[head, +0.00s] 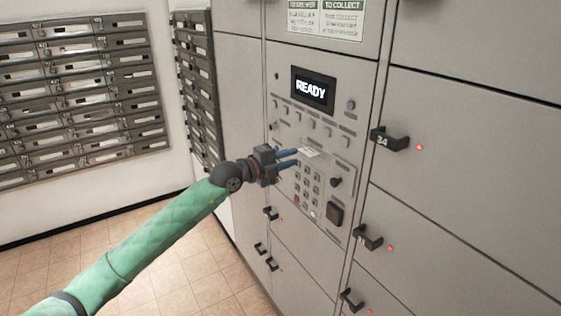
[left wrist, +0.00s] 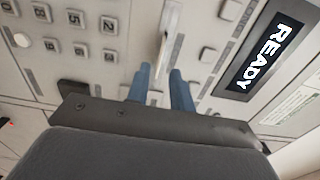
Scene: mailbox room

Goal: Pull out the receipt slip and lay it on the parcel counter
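The receipt slip (head: 309,152) is a small white strip sticking out of the locker's control panel (head: 283,131), above the keypad. In the left wrist view the slip (left wrist: 172,20) shows edge-on, just beyond the fingertips and roughly in line with the gap between them. My left gripper (head: 298,157) is at the panel with its two blue fingers apart, pointing at the slip. The fingers (left wrist: 160,72) show a clear gap, and I see no grip on the slip. My right gripper is not in view. I do not see the parcel counter.
The panel's screen (head: 313,89) reads READY. The keypad (head: 308,185) lies just below the slip. Locker handles (head: 390,139) jut out to the right. Wall mailboxes (head: 85,90) stand at the left. The tiled floor (head: 150,265) is clear where it shows.

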